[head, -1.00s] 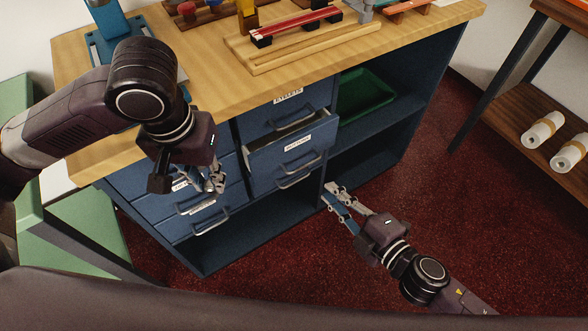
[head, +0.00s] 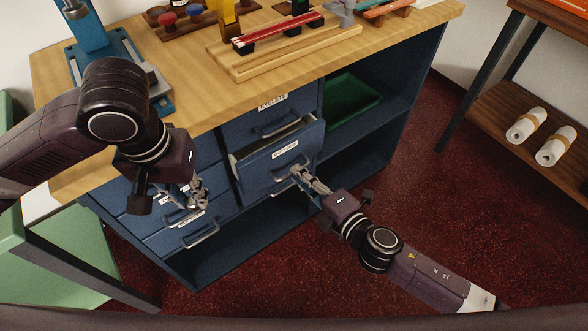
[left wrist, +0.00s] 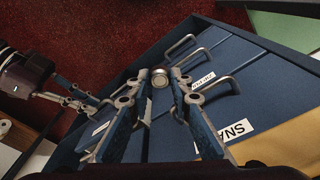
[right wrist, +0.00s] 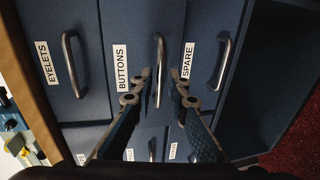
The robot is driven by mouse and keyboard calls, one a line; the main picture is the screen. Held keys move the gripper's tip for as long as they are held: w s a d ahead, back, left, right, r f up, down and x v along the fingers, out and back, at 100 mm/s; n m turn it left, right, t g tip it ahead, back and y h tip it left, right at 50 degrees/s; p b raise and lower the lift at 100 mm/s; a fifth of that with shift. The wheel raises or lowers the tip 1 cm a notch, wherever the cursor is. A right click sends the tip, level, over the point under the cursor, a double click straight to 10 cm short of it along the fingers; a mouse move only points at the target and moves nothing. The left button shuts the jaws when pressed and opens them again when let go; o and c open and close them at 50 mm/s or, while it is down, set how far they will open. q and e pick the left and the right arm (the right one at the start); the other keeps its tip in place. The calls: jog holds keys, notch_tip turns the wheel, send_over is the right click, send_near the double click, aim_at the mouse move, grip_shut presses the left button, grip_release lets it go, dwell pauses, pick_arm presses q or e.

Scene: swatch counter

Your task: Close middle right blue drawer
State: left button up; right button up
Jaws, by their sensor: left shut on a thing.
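The middle right blue drawer (head: 262,172), labelled BUTTONS, stands pulled out of the cabinet, with a dark gap above its front. It also shows in the right wrist view (right wrist: 127,22). My right gripper (head: 297,171) is at its front, by the handle. In the right wrist view the open fingers (right wrist: 161,76) lie on either side of the bar handle (right wrist: 159,58); whether they touch it I cannot tell. My left gripper (left wrist: 160,82) is shut on a small round metallic thing (left wrist: 160,77), held in front of the left drawers.
The EYELETS drawer (right wrist: 62,70) above and the SPARE drawer (right wrist: 208,45) below look shut. A green tray (head: 352,104) lies on the open shelf to the right. The wooden countertop (head: 190,80) overhangs the drawers. Red floor in front is clear.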

aim_at(286, 161)
pick_arm(q)
jog(key=shift+f, duration=0.1)
pick_arm(e)
jog(key=shift+x, duration=1.55)
grip_shut()
pick_arm(q)
jog(key=shift+r, duration=0.35)
pick_arm(e)
jog(key=x, duration=0.2)
jog(key=r+x, duration=0.1)
jog(key=x, duration=0.1)
jog(key=shift+w+a+f, duration=0.1)
pick_arm(q)
jog(key=shift+d, duration=0.1)
